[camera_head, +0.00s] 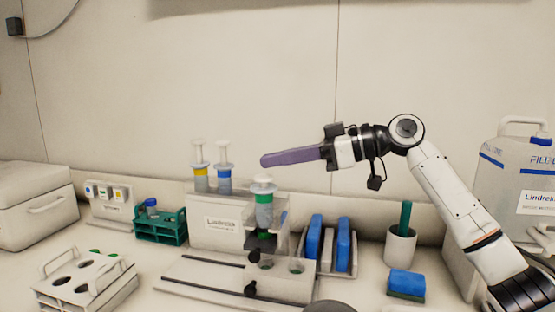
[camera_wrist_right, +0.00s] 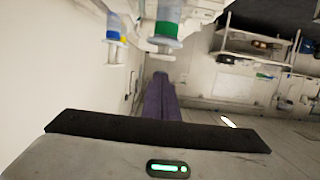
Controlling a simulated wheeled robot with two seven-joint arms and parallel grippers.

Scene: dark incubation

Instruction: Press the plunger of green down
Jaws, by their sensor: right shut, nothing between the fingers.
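The green-banded syringe (camera_head: 264,212) stands upright in the clear holder of the bench device, with its white plunger top (camera_head: 263,185) raised above the barrel. It also shows at the top of the right wrist view (camera_wrist_right: 167,28). The yellow-banded syringe (camera_head: 200,180) and the blue-banded syringe (camera_head: 224,182) stand behind it to the left, with their plungers up. My right gripper (camera_head: 265,160) has long purple fingers, shut and empty. Its tips are just above the green syringe's plunger top in the head view, apart from it. My left gripper is not in view.
A white device box (camera_head: 222,235) carries the syringes. Blue blocks (camera_head: 314,238) stand in a rack to the right, near a white cup (camera_head: 400,246) and a blue sponge (camera_head: 407,282). A green tube rack (camera_head: 160,226) is at the left.

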